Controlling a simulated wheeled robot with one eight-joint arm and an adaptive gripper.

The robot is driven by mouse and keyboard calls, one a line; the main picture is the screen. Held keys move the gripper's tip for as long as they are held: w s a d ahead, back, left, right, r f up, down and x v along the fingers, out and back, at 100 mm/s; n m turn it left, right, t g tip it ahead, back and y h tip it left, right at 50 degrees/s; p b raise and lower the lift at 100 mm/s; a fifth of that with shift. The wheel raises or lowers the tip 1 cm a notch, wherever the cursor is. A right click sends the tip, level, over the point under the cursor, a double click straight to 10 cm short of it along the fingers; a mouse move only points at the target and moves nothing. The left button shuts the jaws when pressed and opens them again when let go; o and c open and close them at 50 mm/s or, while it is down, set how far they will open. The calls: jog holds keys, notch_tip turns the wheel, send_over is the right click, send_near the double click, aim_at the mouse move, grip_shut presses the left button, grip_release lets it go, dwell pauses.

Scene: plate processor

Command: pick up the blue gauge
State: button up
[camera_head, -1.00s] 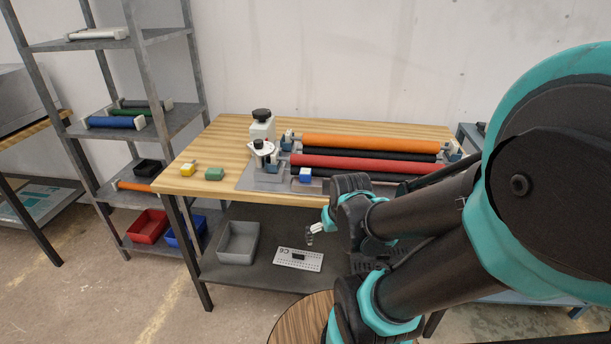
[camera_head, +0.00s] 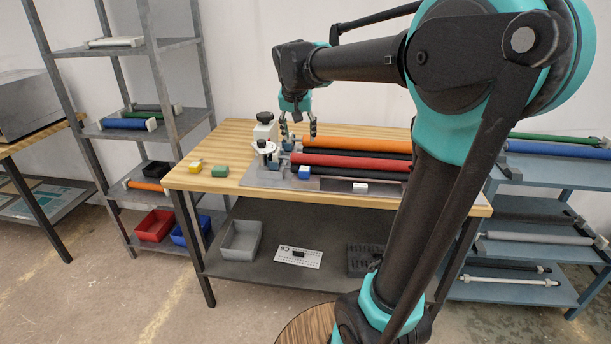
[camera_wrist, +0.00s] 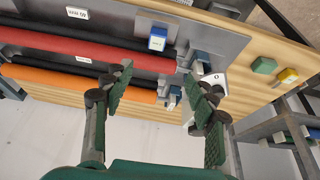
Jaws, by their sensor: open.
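The blue gauge (camera_head: 304,172) is a small blue block with a white part. It sits on the grey plate near the table's front edge, in front of the red roller's left end. In the wrist view the blue gauge (camera_wrist: 157,38) is above and beyond the fingertips, unobstructed. My gripper (camera_head: 298,134) points down over the rear left of the rollers, higher than the gauge and behind it. In the wrist view my gripper (camera_wrist: 157,79) has its fingers spread wide with nothing between them.
Red (camera_head: 352,161) and orange (camera_head: 358,143) rollers lie beside the gauge. A white bottle with a black cap (camera_head: 265,130) stands left of my gripper. Yellow (camera_head: 195,166) and green (camera_head: 220,171) blocks sit on clear wood at left.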

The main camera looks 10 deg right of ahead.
send_over(305, 168)
jog(key=s+a, duration=0.2)
jog(key=s, duration=0.1)
jog(key=f, duration=1)
jog(key=shift+w+d+f, duration=0.2)
jog(key=shift+d+x, duration=0.15)
jog(key=shift+x, duration=1.2)
jog(key=shift+d+x, duration=0.15)
jog(key=shift+x, duration=1.25)
jog(key=shift+s+r, duration=0.1)
grip_shut()
